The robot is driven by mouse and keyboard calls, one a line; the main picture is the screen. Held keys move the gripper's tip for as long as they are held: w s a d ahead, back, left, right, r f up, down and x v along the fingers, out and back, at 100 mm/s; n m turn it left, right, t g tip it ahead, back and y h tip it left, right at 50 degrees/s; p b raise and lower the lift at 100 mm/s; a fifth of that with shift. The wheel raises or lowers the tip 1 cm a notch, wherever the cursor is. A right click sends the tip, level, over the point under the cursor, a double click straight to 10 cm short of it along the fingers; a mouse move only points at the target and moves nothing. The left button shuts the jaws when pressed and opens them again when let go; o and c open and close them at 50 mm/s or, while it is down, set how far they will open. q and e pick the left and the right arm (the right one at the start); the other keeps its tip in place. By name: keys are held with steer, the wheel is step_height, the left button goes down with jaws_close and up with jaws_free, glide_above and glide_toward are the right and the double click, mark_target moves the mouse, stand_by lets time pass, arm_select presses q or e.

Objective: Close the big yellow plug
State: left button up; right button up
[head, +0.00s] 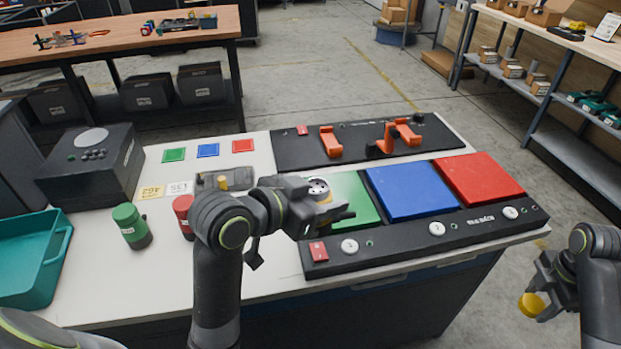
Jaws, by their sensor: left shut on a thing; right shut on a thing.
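A round piece with a pale, dark-holed top face and some yellow at its side (318,187) sits in my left gripper (322,209), above the green pad's left side. My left gripper is shut on it, and its fingers hide the lower part. A yellow round piece (531,305) is in my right gripper (546,298), at the far right beyond the table's front edge. My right gripper is shut on it and partly covers it. The two yellow pieces are well apart. I cannot tell which one is the plug's cap.
A black panel with green (352,192), blue (405,190) and red (480,178) pads lies on the white table. A back panel carries orange handles (331,143). Green (131,226) and red (184,214) cylinders, a black box (92,165) and a teal bin (30,262) stand left.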

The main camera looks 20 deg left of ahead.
arm_select(q)
steer(key=s+d+f+m+g+h, duration=0.4)
steer(key=d+f+m+g+h, duration=0.1)
steer(key=d+m, duration=0.1)
steer(key=shift+d+m, duration=0.3)
steer(key=shift+d, duration=0.5)
steer(key=shift+s, duration=0.1)
steer(key=w+a+r+n+t+y, duration=0.3)
steer(key=w+a+r+n+y, duration=0.1)
steer(key=a+r+n+y, duration=0.1)
steer(key=w+a+r+n+t+y, duration=0.4)
steer(key=a+n+y, duration=0.3)
steer(key=a, duration=0.2)
steer(key=shift+a+r+n, duration=0.3)
steer(key=shift+a+r, duration=0.1)
steer(key=shift+r, duration=0.05)
